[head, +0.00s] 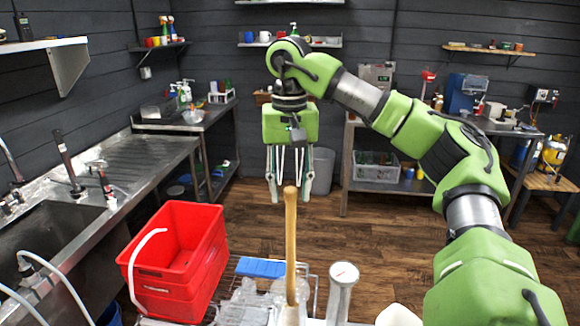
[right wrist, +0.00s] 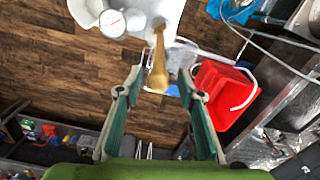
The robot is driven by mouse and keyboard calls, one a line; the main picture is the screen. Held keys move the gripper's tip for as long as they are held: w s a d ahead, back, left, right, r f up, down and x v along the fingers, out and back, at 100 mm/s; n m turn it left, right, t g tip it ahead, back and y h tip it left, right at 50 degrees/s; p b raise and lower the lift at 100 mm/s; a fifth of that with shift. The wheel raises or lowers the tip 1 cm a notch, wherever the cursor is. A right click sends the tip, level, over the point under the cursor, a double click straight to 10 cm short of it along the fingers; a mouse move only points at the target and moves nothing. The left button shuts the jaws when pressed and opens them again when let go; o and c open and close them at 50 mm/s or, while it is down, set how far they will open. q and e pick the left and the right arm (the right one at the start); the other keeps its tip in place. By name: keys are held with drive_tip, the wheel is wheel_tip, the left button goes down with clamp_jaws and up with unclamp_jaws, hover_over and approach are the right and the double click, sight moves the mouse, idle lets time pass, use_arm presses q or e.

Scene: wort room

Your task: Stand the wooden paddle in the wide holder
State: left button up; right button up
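The wooden paddle (head: 291,235) stands upright at the front centre in the head view, its pale handle pointing up. Its lower end meets something white at the bottom edge, and I cannot tell what bears it. My right gripper (head: 290,192) hangs pointing down with its fingers spread and empty, around the height of the handle's top. In the right wrist view the paddle (right wrist: 158,62) shows in the gap between the fingertips (right wrist: 158,82), touching neither finger. I cannot make out the wide holder for certain. My left gripper is out of view.
A red crate (head: 160,290) stands left of the paddle, with a blue block (head: 260,267) and clear glassware (head: 245,300) nearer it. A white cylinder with a round top (head: 342,275) and a white vessel (head: 398,316) stand to the right. A steel sink (head: 45,235) lines the left wall.

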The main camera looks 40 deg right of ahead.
wheel_tip(320, 180, up, 12)
drive_tip(key=shift+f, duration=0.2)
idle(0.4)
drive_tip(key=shift+a+f, duration=0.1)
idle(0.9)
